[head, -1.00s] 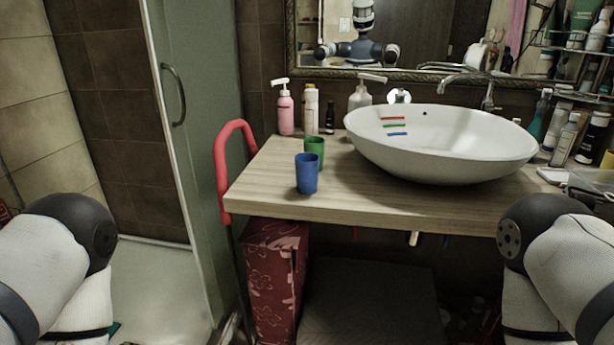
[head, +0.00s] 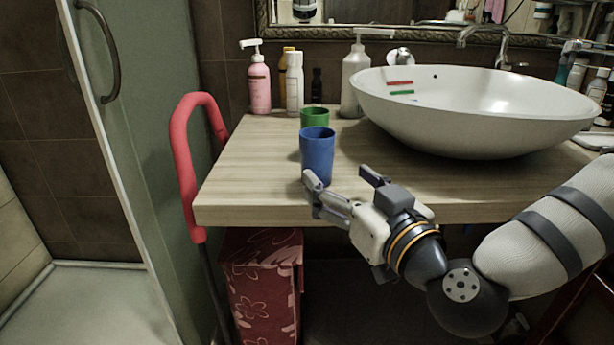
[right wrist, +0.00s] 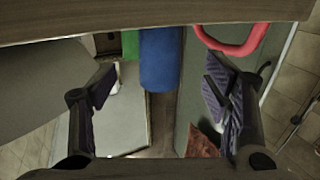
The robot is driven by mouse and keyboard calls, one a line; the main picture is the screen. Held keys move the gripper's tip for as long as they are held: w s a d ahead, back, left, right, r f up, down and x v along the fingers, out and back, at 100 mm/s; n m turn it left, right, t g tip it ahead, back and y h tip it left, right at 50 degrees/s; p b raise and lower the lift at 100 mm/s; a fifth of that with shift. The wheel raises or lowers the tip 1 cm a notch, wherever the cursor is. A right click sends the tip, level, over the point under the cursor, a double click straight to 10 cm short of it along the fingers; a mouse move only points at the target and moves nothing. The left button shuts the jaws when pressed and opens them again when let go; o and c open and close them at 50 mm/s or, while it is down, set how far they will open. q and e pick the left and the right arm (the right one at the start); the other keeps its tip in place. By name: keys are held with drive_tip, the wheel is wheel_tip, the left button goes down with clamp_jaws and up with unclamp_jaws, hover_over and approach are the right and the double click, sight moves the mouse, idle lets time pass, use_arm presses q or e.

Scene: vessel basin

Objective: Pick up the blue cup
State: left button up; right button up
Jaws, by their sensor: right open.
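The blue cup (head: 317,152) stands upright near the front left of the wooden counter. It also shows in the right wrist view (right wrist: 160,58), in the gap between the fingers. My right gripper (head: 342,180) is open and empty at the counter's front edge, to the right of and nearer than the cup. One fingertip overlaps the cup's lower part in the head view; I cannot tell whether they touch. In the right wrist view the two fingers (right wrist: 160,92) are spread apart. My left gripper is out of view.
A green cup (head: 314,115) stands close behind the blue one. A white basin (head: 470,120) fills the counter's right side. A pink pump bottle (head: 260,85) and other bottles stand at the back. A red rail (head: 182,160) rises beside the counter's left end. The counter (head: 245,165) left of the cups is clear.

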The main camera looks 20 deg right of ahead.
sight(324, 167)
drive_tip(key=w, duration=0.5)
drive_tip(key=w+a, duration=0.1)
drive_tip(key=w, duration=0.2)
drive_tip(key=shift+w+a+f, duration=0.1)
drive_tip(key=shift+w, duration=0.2)
drive_tip(key=c, duration=1.3)
